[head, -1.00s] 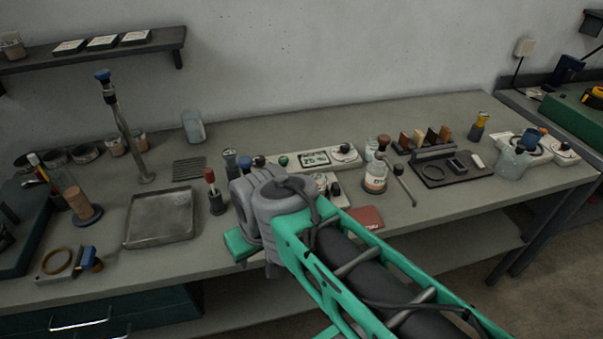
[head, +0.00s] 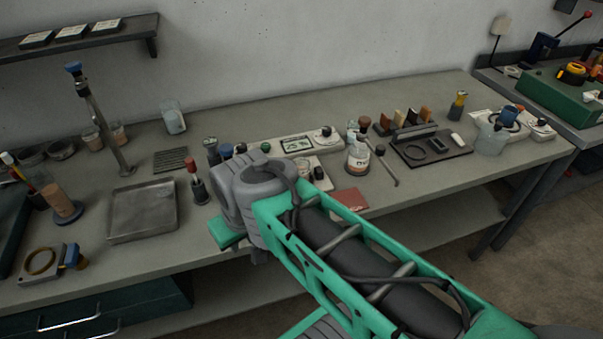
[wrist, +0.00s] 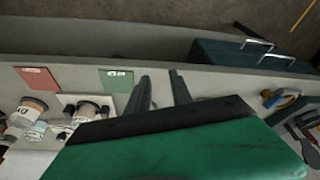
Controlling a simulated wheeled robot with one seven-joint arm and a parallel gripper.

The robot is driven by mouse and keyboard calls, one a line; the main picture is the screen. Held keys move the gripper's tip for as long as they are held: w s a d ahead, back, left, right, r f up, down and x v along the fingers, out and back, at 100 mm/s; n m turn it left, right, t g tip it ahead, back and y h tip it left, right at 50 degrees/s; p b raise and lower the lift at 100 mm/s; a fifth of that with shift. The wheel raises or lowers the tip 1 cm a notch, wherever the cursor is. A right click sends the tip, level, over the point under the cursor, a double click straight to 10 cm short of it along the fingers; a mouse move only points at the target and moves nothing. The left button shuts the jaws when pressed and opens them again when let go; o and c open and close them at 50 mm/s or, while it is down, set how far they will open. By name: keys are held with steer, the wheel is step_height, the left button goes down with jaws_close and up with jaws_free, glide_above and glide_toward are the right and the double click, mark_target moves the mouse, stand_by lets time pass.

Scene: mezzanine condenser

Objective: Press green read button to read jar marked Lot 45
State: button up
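The green button (head: 265,147) is a small dome on a long white unit with a display (head: 297,144), at the back middle of the bench. A jar with an orange-brown band and a white label (head: 358,158) stands right of my arm; its lot number is not legible in the head view. A labelled jar (wrist: 29,112) also shows at the left of the wrist view; its label seems to read 40. My gripper (wrist: 163,88) points over the bench's front edge. Its two dark fingers are apart with nothing between them. The fingers are hidden in the head view.
A small white unit with a black knob (head: 318,172) sits behind my arm. A red card (head: 350,199) and a green card (wrist: 116,80) lie near the front edge. A red-topped holder (head: 197,184) and a metal tray (head: 143,211) stand to the left.

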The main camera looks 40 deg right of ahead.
jaws_close()
stand_by(1.3)
